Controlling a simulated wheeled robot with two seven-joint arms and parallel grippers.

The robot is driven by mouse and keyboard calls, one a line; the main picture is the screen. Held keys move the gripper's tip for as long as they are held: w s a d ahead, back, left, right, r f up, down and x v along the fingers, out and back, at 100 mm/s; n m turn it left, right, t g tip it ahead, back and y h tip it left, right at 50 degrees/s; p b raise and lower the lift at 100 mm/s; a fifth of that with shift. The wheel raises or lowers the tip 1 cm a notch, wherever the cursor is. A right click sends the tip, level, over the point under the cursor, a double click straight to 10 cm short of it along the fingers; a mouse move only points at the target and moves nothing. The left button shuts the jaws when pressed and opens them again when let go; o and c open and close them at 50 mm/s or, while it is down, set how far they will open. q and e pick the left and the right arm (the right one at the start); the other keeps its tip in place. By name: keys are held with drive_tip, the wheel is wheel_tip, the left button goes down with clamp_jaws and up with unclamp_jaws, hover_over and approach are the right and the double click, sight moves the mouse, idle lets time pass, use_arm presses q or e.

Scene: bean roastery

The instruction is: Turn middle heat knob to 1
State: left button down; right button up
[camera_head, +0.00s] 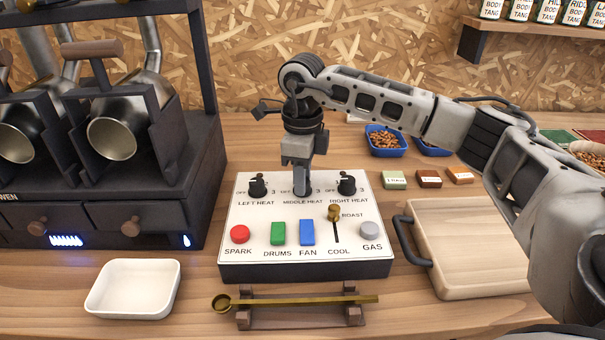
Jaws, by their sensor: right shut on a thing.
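The white-topped control box (265,211) stands on the wooden counter. Its black left heat knob (258,186) and right heat knob (347,185) show at the back corners of the panel. My right gripper (302,190) points straight down over the middle heat position, between those two knobs. It is shut on the middle heat knob, which its fingers hide almost wholly, so I cannot read that knob's setting. The "MIDDLE HEAT" label shows just in front of the fingers. My left gripper is not in view.
A brass lever (334,213), a red button (240,234), green (278,233) and blue (307,232) switches and a grey button (369,230) sit in front. A brass scoop (300,301) lies on its rest. A wooden tray (470,245) is right, a white dish (133,288) left.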

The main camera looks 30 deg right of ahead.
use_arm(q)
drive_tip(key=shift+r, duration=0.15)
use_arm(e)
drive_tip(key=o, duration=1)
drive_tip(key=shift+c, duration=0.2)
drive_tip(key=shift+r, duration=0.1)
use_arm(q)
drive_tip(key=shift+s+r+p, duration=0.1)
drive_tip(key=shift+p, duration=0.6)
use_arm(e)
wheel_tip(320, 180, up, 16)
